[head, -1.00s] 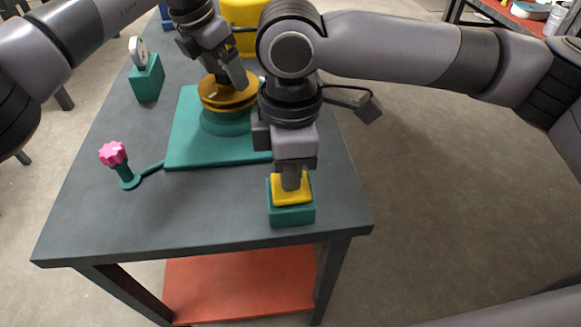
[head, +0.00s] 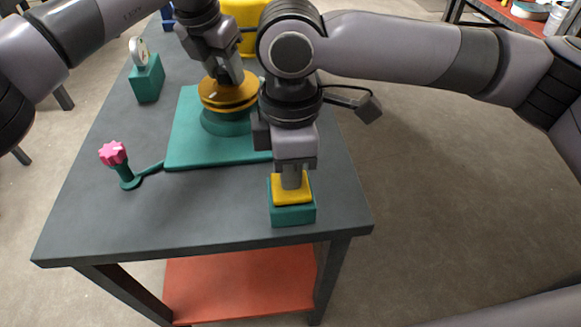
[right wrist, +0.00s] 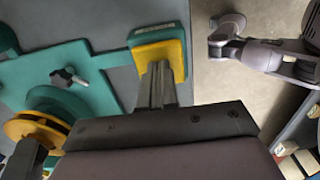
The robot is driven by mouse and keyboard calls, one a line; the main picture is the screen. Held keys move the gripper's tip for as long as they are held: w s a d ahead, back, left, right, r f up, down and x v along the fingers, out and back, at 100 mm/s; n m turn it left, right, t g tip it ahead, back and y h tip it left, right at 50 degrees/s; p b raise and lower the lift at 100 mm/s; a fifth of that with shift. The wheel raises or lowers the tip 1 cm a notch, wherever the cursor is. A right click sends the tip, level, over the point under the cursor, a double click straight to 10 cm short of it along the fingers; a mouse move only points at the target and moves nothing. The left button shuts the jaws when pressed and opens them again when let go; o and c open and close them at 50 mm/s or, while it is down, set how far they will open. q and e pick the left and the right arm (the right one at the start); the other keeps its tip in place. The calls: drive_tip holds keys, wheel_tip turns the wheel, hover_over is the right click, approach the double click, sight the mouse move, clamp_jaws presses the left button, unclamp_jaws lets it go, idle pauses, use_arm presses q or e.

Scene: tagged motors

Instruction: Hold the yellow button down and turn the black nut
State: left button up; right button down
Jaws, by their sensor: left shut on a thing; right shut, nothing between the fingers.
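The yellow button (head: 292,190) sits on a green box (head: 293,215) at the table's front right. My right gripper (head: 291,183) is shut with its fingertips on top of the button; the right wrist view also shows the fingers against the yellow top (right wrist: 178,50). My left gripper (head: 229,80) is shut at the top of the orange disc (head: 228,97), which stands on a green base plate (head: 190,140). The black nut is hidden between the left fingers. The left gripper also shows at the orange disc in the right wrist view.
A pink knob (head: 113,153) on a green stem stands at the left front. A gauge on a green block (head: 147,78) stands behind it. A dark lobed knob (right wrist: 68,77) is near the green plate. The front left of the table (head: 180,215) is clear.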

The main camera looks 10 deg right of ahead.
use_arm(q)
drive_tip(key=n, duration=0.3)
drive_tip(key=n+y, duration=0.1)
drive_tip(key=n, duration=0.2)
drive_tip(key=shift+d+f+t+y, duration=0.1)
drive_tip(key=shift+d+t+y, duration=0.1)
drive_tip(key=shift+t+y, duration=0.1)
drive_tip(key=n, duration=0.2)
drive_tip(key=n+y, duration=0.1)
drive_tip(key=n, duration=0.2)
drive_tip(key=shift+d+y, duration=0.1)
drive_tip(key=shift+y, duration=0.2)
drive_tip(key=shift+c, duration=0.3)
